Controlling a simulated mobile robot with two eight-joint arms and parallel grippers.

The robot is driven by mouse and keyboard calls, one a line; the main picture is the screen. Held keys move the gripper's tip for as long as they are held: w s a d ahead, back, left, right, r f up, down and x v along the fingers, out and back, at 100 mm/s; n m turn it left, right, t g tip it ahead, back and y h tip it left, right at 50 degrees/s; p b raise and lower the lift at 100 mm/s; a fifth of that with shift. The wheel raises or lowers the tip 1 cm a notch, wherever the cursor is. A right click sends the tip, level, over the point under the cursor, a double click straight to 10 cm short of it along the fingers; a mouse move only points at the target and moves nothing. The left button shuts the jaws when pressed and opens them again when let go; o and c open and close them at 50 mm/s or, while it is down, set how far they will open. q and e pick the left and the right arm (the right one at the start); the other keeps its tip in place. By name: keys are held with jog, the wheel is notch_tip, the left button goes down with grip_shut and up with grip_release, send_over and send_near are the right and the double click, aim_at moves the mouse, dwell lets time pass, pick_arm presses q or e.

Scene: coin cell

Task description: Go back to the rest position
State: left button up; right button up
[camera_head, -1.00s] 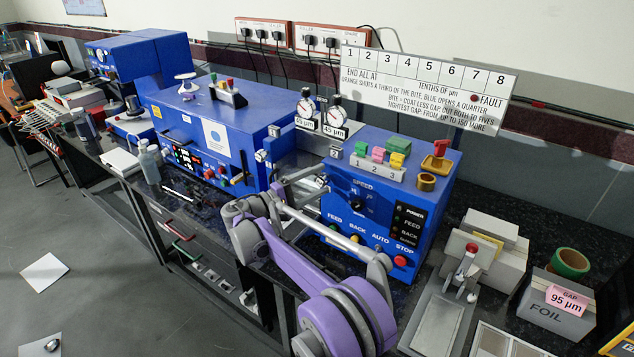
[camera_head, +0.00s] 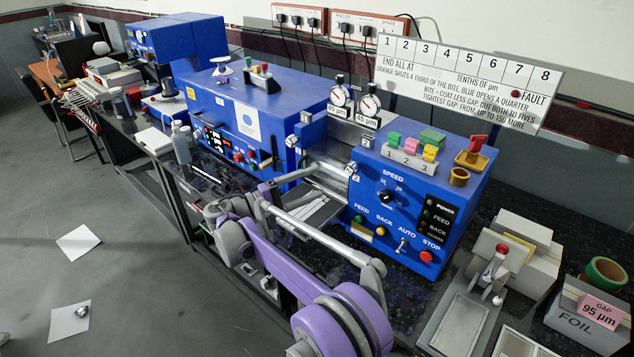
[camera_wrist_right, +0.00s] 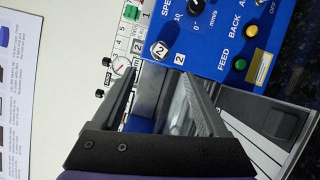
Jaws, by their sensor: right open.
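My right arm comes in from the bottom of the head view, purple and silver. Its gripper (camera_head: 312,178) is at the left side of the blue roller machine (camera_head: 420,200), by the silver rollers. In the right wrist view the gripper (camera_wrist_right: 160,85) is open, with its two dark fingers apart and nothing between them. Beyond the fingers are the blue panel (camera_wrist_right: 225,40) with FEED and BACK buttons and a silver knob marked 2 (camera_wrist_right: 160,50). I cannot tell whether the fingers touch the machine. My left gripper is not in view.
A larger blue machine (camera_head: 255,95) stands to the left. Two dial gauges (camera_head: 369,102) stand between the machines. A grey press (camera_head: 488,280) and a FOIL box (camera_head: 585,320) are at the right. Open floor (camera_head: 150,270) lies left of the bench.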

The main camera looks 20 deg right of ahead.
dwell(0.3)
jog(key=s+d+f+y+p, duration=0.1)
jog(key=s+d+f+y, duration=0.1)
jog(key=s+d+y, duration=0.35)
jog(key=s+d+f+y+p, duration=0.1)
jog(key=s+d+y, duration=0.15)
jog(key=s, duration=0.65)
jog(key=s+a+f+m+t+y, duration=0.1)
jog(key=s+a+f+y, duration=0.2)
jog(key=s, duration=0.4)
jog(key=s+a+f+m+t+y+p, duration=0.1)
jog(key=s+a+f+y, duration=0.3)
jog(key=s, duration=0.2)
jog(key=s+a+f+m+y, duration=0.1)
jog(key=s+a+f+y, duration=0.2)
jog(key=s, duration=0.4)
jog(key=shift+s+a+f+m+t+y, duration=0.2)
jog(key=shift+s+a+m+t+y, duration=0.1)
jog(key=shift+s+m+t, duration=0.1)
jog(key=shift+w+d, duration=0.1)
